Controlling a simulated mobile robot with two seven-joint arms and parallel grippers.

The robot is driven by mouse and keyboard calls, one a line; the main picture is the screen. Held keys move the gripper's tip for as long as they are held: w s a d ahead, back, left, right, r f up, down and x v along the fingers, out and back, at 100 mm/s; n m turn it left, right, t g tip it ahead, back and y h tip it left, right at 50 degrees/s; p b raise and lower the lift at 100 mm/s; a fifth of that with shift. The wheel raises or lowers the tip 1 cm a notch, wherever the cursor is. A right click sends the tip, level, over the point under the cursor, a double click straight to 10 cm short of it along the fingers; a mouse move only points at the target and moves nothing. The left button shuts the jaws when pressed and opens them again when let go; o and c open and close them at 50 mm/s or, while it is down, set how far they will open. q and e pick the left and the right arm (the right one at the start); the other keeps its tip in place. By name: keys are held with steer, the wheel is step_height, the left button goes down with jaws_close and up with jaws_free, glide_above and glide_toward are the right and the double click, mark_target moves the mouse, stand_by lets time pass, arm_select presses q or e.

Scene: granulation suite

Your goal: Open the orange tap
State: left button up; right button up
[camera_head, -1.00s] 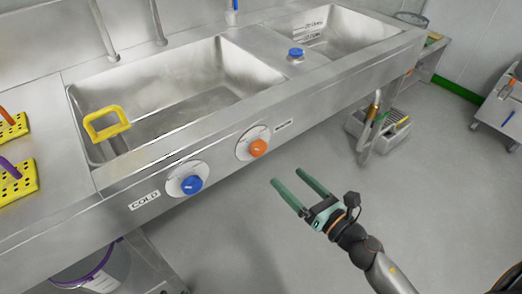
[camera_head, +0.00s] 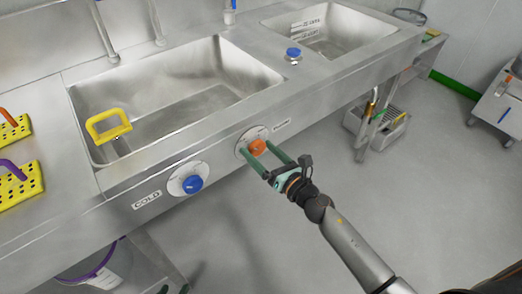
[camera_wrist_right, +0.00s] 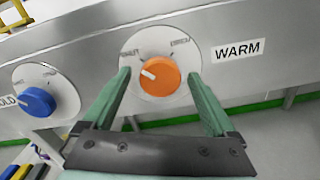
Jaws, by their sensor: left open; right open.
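The orange tap (camera_head: 257,147) is a round knob on a pale dial plate on the sink's front panel. In the right wrist view the orange tap (camera_wrist_right: 160,77) has a white mark pointing left and slightly up, towards the left dial label. My right gripper (camera_head: 263,157) is open, its green fingers either side of the knob. In the right wrist view my right gripper (camera_wrist_right: 160,88) has a fingertip at each side of the dial; contact cannot be told.
A blue knob (camera_head: 192,184) marked COLD sits left of the orange one. A WARM label (camera_wrist_right: 238,50) is right of the orange tap. The steel sink (camera_head: 300,90) runs above. A grey rack (camera_head: 385,130) stands on the floor to the right.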

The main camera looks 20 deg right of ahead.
steer(key=shift+c, duration=0.4)
steer(key=c, duration=1.3)
